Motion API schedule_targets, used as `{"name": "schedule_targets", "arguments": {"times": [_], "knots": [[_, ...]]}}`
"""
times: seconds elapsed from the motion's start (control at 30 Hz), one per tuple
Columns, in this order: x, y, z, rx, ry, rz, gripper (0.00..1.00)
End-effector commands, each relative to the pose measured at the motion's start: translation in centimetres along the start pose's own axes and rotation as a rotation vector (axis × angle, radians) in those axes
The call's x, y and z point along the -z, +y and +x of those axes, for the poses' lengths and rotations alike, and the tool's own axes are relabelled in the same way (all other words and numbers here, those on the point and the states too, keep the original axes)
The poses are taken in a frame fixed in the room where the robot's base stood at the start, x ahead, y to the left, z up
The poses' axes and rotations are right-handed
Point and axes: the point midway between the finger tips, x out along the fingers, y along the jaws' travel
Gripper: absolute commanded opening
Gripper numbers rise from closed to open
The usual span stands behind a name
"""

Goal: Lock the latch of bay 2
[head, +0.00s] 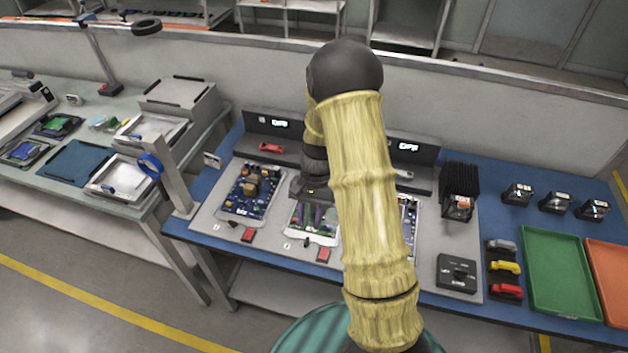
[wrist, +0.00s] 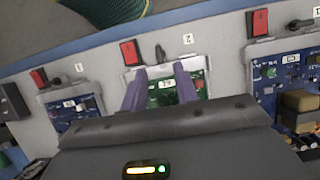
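Bay 2 holds a green circuit board (head: 300,220), which also shows in the wrist view (wrist: 162,91). At its near edge are a small black latch lever (head: 306,242) and a red block (head: 324,255). In the wrist view the bay 2 lever (wrist: 159,52) stands between the red block (wrist: 130,52) and the label "2" (wrist: 187,39). My gripper (head: 317,222) is over the green board, its two purple fingers (wrist: 160,80) spread apart with nothing between them. The fingertips point toward the lever and look apart from it. I cannot tell their height above the board.
Bay 1 (head: 250,190), with a blue board, lies to the left; bay 3 (head: 411,225) is partly behind my arm. A black box (head: 457,272), toy-like coloured parts (head: 505,268) and a green tray (head: 560,272) are to the right. A dark raised console (head: 272,125) stands behind the bays.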

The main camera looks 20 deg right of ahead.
Motion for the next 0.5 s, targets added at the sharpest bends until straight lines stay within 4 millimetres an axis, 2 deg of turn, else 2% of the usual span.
{"name": "schedule_targets", "arguments": {"times": [0.1,0.5], "knots": [[0.1,-0.1,-2.5,0.003,0.005,-0.001,0.3],[0.1,0.0,-10.3,0.001,0.003,0.0,0.3]]}}
